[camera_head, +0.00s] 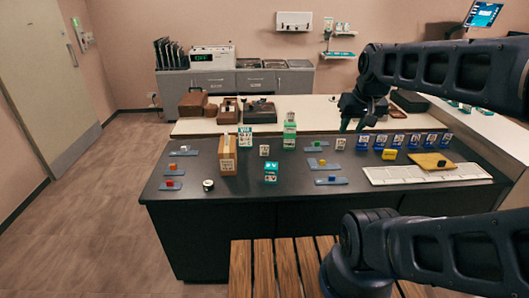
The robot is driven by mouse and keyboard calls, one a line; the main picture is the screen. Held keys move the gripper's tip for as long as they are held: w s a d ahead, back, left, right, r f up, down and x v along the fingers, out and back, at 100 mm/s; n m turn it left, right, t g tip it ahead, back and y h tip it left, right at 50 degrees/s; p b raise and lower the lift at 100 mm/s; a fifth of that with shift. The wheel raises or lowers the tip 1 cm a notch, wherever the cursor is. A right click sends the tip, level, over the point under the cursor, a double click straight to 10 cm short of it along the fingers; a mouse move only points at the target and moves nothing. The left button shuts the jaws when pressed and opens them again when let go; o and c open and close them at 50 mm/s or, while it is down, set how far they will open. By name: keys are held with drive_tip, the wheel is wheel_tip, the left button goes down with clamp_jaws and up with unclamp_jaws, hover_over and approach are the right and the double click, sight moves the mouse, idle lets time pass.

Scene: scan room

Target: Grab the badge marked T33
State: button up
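A row of small blue-and-white upright badges (397,141) stands along the back right of the dark table (225,197). Their markings are too small to read, so I cannot tell which one is T33. My gripper (355,125) hangs above the back of the table, just left of and behind the left end of the row. Its two dark fingers look apart, with nothing visible between them. It touches no badge that I can see.
A yellow pad (430,160) and a white keyboard-like strip (400,176) lie in front of the badges. A wooden block (227,160), a green-and-white bottle (289,132), a teal box (271,172) and blue trays (331,181) stand further left. The front middle is mostly clear.

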drive_tip(key=shift+o, duration=0.5)
drive_tip(key=n+g, duration=0.5)
drive_tip(key=n, duration=1.2)
hover_over(264, 155)
drive_tip(key=f, duration=2.7)
drive_tip(key=shift+w+d+f, duration=0.35)
drive_tip(key=shift+d, duration=0.05)
drive_tip(key=shift+w+a+f, duration=0.15)
drive_tip(key=shift+a+f, duration=0.05)
drive_tip(key=shift+f, duration=0.3)
wheel_tip(264, 155, down, 10)
drive_tip(key=shift+a+f, duration=0.1)
drive_tip(key=shift+f, duration=0.15)
clamp_jaws()
